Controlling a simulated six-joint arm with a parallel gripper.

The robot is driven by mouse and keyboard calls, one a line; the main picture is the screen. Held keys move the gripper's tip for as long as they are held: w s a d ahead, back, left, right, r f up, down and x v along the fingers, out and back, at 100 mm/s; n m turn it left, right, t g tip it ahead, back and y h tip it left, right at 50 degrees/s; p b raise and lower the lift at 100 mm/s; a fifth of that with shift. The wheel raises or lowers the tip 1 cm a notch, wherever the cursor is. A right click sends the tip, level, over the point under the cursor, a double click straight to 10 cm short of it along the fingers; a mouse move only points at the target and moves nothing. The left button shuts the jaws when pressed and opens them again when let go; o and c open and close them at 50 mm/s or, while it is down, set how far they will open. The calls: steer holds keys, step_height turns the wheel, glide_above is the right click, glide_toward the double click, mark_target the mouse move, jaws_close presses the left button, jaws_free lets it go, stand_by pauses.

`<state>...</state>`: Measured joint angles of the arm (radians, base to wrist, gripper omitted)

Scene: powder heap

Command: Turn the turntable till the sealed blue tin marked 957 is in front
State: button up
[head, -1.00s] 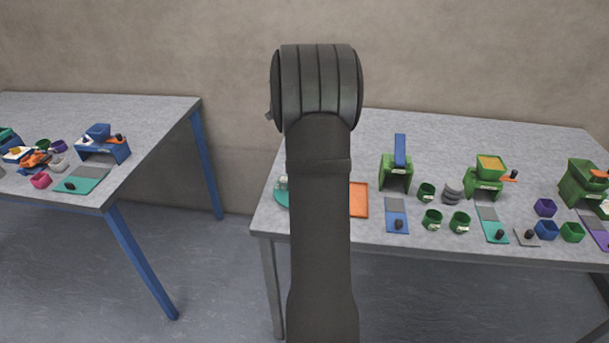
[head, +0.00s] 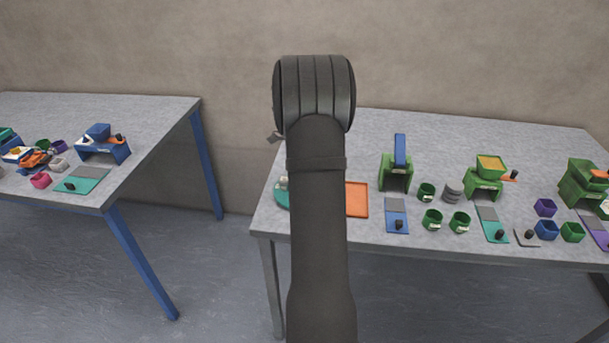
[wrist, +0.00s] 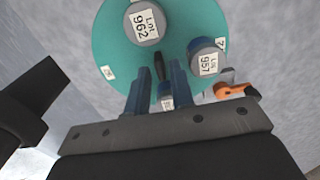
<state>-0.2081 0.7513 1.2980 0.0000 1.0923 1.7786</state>
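The teal turntable (wrist: 115,50) fills the upper middle of the wrist view; in the head view its left edge (head: 281,197) shows beside my arm. A tin labelled Lot 962 (wrist: 146,24) stands on its far part. The blue-sided tin labelled Lot 957 (wrist: 207,62) stands at its right. A third labelled tin (wrist: 167,102) is low between my fingers, its number unreadable. A dark upright peg (wrist: 159,68) rises near the middle. My gripper (wrist: 160,74) is open, its fingertips apart on either side of the peg in this view; I cannot tell contact or height.
An orange and black piece (wrist: 236,88) lies at the turntable's right. In the head view an orange tray (head: 357,199) lies right of my arm, with green dispensers (head: 396,178) and several cups beyond. Another table (head: 160,110) stands at the left.

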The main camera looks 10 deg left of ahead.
jaws_close()
steer(key=m, duration=0.4)
steer(key=shift+m, duration=0.3)
steer(key=shift+m, duration=2.1)
